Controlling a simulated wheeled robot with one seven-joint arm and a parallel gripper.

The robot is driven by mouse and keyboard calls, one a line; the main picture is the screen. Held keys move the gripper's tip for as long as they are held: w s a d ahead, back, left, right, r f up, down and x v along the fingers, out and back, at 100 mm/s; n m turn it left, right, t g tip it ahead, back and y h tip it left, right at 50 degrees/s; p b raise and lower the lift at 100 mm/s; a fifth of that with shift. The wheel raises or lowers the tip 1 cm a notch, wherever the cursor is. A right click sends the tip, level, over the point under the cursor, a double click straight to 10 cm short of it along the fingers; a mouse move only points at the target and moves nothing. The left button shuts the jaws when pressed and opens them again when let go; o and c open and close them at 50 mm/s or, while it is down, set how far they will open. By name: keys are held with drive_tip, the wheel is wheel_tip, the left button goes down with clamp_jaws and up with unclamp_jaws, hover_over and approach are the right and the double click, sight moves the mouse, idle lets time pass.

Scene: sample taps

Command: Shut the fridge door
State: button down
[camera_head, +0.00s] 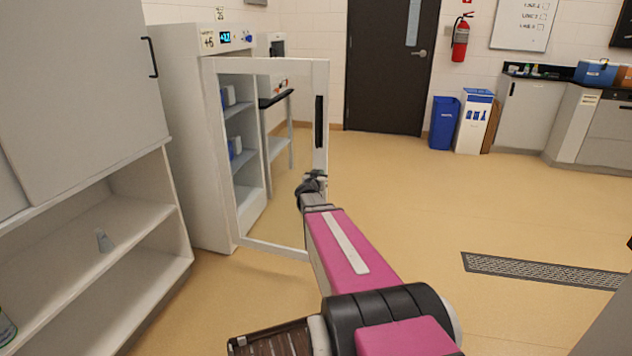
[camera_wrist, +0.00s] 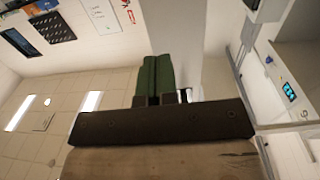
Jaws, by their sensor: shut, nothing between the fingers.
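The white fridge (camera_head: 182,130) stands at the left with a lit blue display. Its glass door (camera_head: 226,66) with a white frame is open, swung out into the room. The door's dark vertical handle (camera_head: 319,122) is near its free edge. My gripper (camera_head: 313,178) is just below the handle, at the door's free edge in the picture; I cannot tell if it touches. In the wrist view my green fingers (camera_wrist: 154,70) are together and empty. The fridge's display (camera_wrist: 289,91) shows at the right there.
A low open shelf unit (camera_head: 75,265) and cabinet (camera_head: 85,85) stand left of the fridge. A small table (camera_head: 276,148) shows behind the door. Blue (camera_head: 444,122) and white bins (camera_head: 474,122) stand by the dark room door (camera_head: 388,70). The floor at right is clear around a drain grate (camera_head: 545,270).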

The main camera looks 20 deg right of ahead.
sight(324, 168)
drive_tip(key=shift+x, duration=1.8)
drive_tip(key=shift+d, duration=0.1)
